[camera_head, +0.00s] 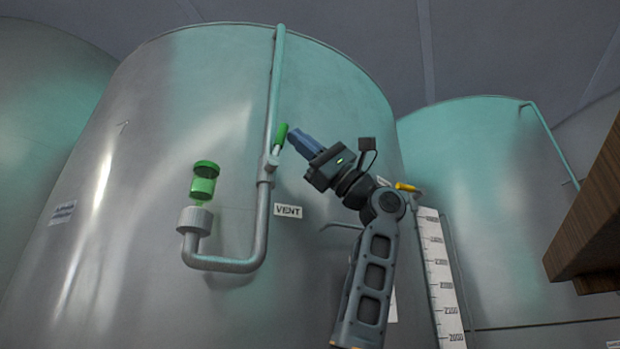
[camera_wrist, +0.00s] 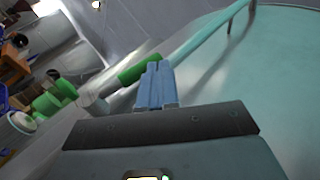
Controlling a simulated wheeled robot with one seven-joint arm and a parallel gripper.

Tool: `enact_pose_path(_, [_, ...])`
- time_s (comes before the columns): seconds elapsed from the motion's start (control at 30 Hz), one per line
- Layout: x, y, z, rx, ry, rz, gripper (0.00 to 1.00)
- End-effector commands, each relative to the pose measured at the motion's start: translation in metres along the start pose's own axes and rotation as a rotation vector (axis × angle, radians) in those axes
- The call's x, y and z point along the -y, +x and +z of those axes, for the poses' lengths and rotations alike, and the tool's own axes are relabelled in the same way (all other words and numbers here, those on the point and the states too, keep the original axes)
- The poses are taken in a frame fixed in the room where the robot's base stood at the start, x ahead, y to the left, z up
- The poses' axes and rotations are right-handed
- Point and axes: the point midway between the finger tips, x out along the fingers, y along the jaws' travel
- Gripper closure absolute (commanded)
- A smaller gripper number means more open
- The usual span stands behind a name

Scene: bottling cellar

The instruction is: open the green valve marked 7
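The valve's green handle (camera_head: 281,136) sits on a short pale lever at a valve body (camera_head: 271,163) on the vertical pipe of the large steel tank. The handle points up, tilted slightly right of the pipe. No number 7 is readable. My gripper (camera_head: 291,135) comes from the right, its blue fingertips right at the handle. In the wrist view the fingers (camera_wrist: 155,70) look closed together, their tips overlapping the right end of the green handle (camera_wrist: 138,70). The handle does not appear between them; whether they touch it I cannot tell.
The pipe (camera_head: 263,225) bends below to a green sight glass (camera_head: 203,185) with a green cap. A VENT label (camera_head: 288,211) is on the tank (camera_head: 130,190). A yellow handle (camera_head: 406,187) and white scale (camera_head: 440,270) stand right of my arm. A brown wooden structure (camera_head: 600,215) is at far right.

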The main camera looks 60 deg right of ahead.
Motion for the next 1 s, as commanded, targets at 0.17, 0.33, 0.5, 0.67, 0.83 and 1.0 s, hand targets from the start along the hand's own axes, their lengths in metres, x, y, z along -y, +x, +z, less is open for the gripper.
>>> enact_pose_path(0.17, [-0.001, 0.010, 0.003, 0.003, 0.001, 0.000, 1.00])
enact_pose_path(0.33, [-0.002, 0.015, 0.003, 0.001, 0.001, 0.001, 1.00])
enact_pose_path(0.5, [-0.003, 0.017, 0.004, 0.002, 0.001, 0.001, 1.00])
enact_pose_path(0.67, [-0.004, 0.018, 0.004, 0.002, 0.001, 0.001, 1.00])
enact_pose_path(0.83, [-0.004, 0.018, 0.004, 0.002, 0.001, 0.001, 1.00])
enact_pose_path(1.0, [-0.004, 0.018, 0.004, 0.002, 0.001, 0.002, 1.00])
